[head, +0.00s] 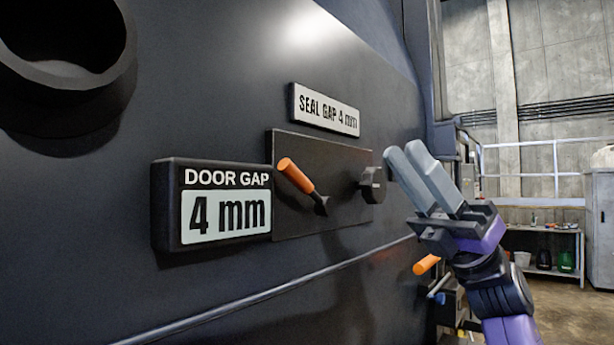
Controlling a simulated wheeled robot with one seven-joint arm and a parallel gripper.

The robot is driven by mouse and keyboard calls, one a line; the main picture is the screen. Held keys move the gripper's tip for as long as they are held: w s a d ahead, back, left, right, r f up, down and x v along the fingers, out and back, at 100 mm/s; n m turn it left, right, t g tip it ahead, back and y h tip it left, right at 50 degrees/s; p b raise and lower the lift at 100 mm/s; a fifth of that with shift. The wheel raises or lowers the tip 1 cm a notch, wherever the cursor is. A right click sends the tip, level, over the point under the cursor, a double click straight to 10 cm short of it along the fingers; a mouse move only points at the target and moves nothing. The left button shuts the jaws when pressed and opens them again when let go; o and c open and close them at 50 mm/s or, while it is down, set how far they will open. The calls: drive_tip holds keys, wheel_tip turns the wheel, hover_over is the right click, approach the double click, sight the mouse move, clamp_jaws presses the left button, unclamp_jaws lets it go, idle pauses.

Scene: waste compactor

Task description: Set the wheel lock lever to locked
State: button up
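A lever with an orange grip (297,177) is on the dark plate (330,220) of the machine wall, its grip tilted up to the left from a black pivot. A second orange grip (426,265) shows lower right, beside my arm; its mount is partly hidden. No label here tells which one is the wheel lock lever, and no locked mark is readable. My gripper (402,152) is at the right, pointing up and left, just right of a black knob (372,185). Its grey fingers lie side by side with nothing visible between them. It appears apart from both orange grips.
A "DOOR GAP 4 mm" display (212,210) sticks out left of the plate. A "SEAL GAP 4 mm" sign (325,110) is above it. A thick round ring (65,75) protrudes at upper left. A rail (270,290) runs below. Open floor (565,300) shows at right.

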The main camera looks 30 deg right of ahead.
drive_tip(key=w+a+r+n+h, duration=0.1)
drive_tip(key=a+r+n+h, duration=0.2)
drive_tip(key=r+n+h, duration=0.25)
drive_tip(key=n+h, duration=0.2)
drive_tip(key=h, duration=0.3)
approach(304, 176)
drive_tip(key=a, duration=0.2)
drive_tip(key=shift+w+p+x, duration=0.2)
drive_tip(key=shift+p+x, duration=0.15)
drive_tip(key=shift+x, duration=1.6)
drive_tip(key=shift+w+p+x, duration=0.15)
drive_tip(key=shift+p+x, duration=0.15)
drive_tip(key=shift+x, duration=1.6)
drive_tip(key=shift+d, duration=0.1)
drive_tip(key=shift+c, duration=0.5)
clamp_jaws()
